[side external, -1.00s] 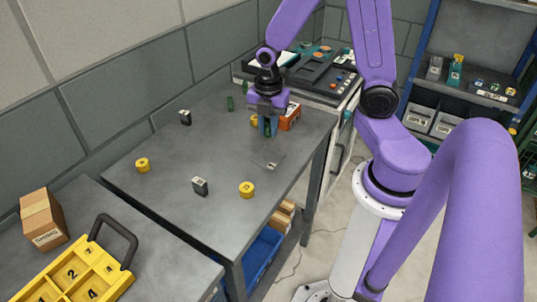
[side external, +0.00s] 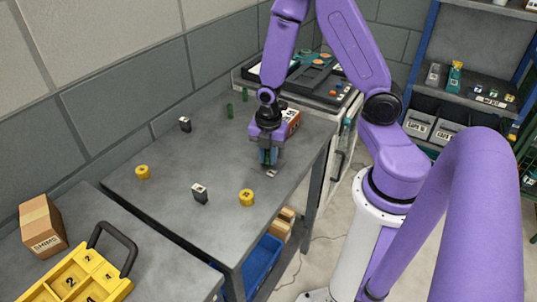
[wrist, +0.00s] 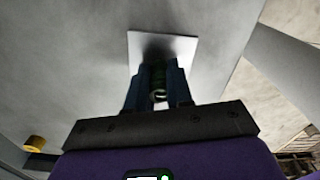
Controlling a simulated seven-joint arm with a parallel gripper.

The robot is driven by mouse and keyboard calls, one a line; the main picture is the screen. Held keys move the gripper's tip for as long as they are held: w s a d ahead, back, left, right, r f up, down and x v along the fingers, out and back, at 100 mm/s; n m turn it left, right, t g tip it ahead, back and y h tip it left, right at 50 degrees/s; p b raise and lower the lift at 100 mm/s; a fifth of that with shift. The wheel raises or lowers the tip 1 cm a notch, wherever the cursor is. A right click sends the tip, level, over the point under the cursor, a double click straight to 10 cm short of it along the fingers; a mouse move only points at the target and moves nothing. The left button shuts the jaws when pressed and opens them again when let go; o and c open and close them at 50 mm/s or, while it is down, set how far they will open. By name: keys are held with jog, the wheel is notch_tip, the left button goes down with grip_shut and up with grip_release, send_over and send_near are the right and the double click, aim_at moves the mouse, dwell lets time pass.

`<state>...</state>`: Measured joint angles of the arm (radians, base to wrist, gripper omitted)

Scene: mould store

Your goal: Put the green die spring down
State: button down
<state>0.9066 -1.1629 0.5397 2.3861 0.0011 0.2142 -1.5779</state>
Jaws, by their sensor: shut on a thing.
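My gripper (side external: 269,158) is shut on a green die spring, low over the grey bench (side external: 222,160). In the wrist view the green die spring (wrist: 158,76) stands between the two blue fingertips, with a pale ring at its near end. A thin light-grey square plate (wrist: 180,45) lies on the bench just beyond and under the spring; a bit of it shows in the side view (side external: 272,173). I cannot tell whether the spring touches the plate. Two other green pieces (side external: 229,110) stand farther back on the bench.
Two yellow round pieces (side external: 247,197) and two dark blocks with pale tops (side external: 200,194) stand on the bench. A yellow tray (side external: 82,275) and a cardboard box (side external: 43,225) are on the front-left table. The bench middle is clear.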

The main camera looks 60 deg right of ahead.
jog(key=shift+f, duration=0.1)
jog(key=c, duration=1)
grip_release()
notch_tip(320, 180, up, 12)
jog(key=s+a+r+m, duration=0.1)
jog(key=s+a+m, duration=0.1)
jog(key=s, duration=0.3)
jog(key=s+a+r+m, duration=0.2)
jog(key=s+a+m, duration=0.1)
jog(key=s, duration=0.3)
jog(key=s+a+r+m, duration=0.2)
jog(key=s+a+m, duration=0.1)
jog(key=s+a, duration=0.1)
jog(key=shift+s+a+r, duration=0.15)
jog(key=shift+s+a, duration=0.05)
jog(key=shift+s, duration=0.65)
